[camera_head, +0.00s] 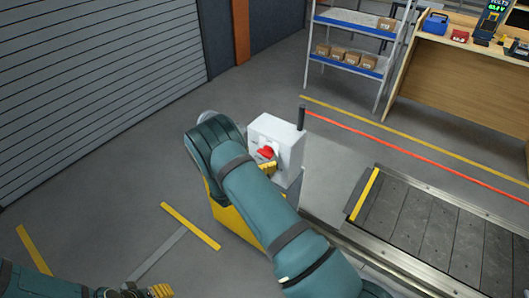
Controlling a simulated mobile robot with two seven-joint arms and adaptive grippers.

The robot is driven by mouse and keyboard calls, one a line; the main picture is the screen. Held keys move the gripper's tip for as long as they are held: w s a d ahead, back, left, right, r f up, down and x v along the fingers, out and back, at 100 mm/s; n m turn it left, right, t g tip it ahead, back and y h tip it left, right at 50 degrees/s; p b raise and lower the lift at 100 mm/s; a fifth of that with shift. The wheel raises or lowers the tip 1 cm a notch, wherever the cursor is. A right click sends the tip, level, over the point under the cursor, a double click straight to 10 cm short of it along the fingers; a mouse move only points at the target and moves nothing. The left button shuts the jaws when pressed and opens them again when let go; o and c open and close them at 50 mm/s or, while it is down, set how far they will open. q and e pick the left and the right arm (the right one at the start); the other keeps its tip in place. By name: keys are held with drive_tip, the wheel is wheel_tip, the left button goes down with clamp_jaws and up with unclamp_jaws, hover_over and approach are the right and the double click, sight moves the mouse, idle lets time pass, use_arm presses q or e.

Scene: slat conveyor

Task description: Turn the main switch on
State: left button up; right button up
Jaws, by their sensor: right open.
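A light grey switch box (276,132) stands on a post beside the conveyor's end. A red rotary switch (265,153) sits on its front face. My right arm reaches up from the bottom right and bends in front of the box. My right gripper (267,166) is open, with a yellow fingertip showing just below the red switch. The rest of this gripper is hidden behind my arm, and I cannot tell whether it touches the switch. My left gripper (150,291) is low at the bottom left, cut by the frame edge, away from the box.
The slat conveyor (423,222) runs to the lower right. A shelf rack (350,62) with small cartons and a wooden workbench (462,75) with tools stand at the back. A grey shutter (95,85) is at the left.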

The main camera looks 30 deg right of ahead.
drive_tip(key=shift+x, duration=1.15)
drive_tip(key=c, duration=1.2)
